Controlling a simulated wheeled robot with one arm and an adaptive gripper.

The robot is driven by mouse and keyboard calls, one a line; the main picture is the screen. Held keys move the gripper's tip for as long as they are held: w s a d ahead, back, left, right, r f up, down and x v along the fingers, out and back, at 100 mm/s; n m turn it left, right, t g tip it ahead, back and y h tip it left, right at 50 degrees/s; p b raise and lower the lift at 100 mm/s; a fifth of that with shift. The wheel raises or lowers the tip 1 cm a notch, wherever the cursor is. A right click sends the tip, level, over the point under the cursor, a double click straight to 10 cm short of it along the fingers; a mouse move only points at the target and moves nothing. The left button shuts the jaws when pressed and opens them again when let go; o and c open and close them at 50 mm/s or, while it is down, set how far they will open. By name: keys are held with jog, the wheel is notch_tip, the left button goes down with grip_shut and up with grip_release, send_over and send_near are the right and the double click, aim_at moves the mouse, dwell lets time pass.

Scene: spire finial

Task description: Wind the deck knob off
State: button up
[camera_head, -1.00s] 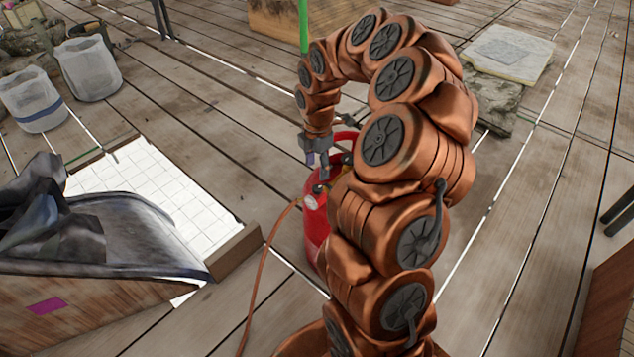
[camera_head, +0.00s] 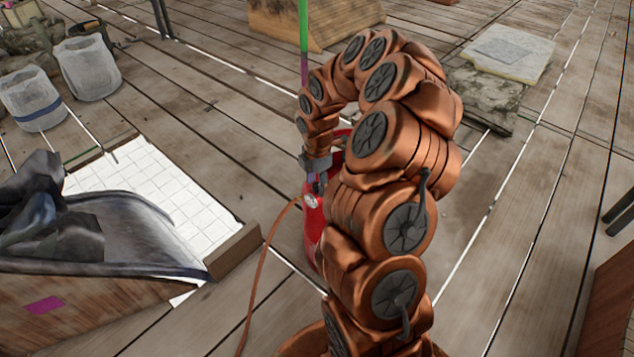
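My gripper (camera_head: 317,182) points down at the top of a red bottle (camera_head: 313,232), at the end of my copper-coloured arm. Its grey fingers are small and partly overlap the bottle's top, so I cannot tell whether they are open or shut on something. No deck knob can be made out; the space at and under the fingertips is hidden. A pale round fitting (camera_head: 311,201) shows on the bottle just below the fingers. My arm covers the bottle's right side.
An orange hose (camera_head: 262,270) runs from the bottle to the front. White bags (camera_head: 88,68) stand back left; a pale slab (camera_head: 508,52) lies back right.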

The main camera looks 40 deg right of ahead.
grip_shut()
jog(key=shift+m, duration=0.3)
jog(key=shift+m+p, duration=0.45)
jog(key=shift+m, duration=0.55)
jog(key=m, duration=0.3)
jog(key=shift+p, duration=0.4)
jog(key=m, duration=0.6)
jog(key=shift+w+p, duration=0.1)
jog(key=shift+p, duration=0.25)
jog(key=shift+m, duration=0.4)
jog(key=shift+o, duration=1)
grip_release()
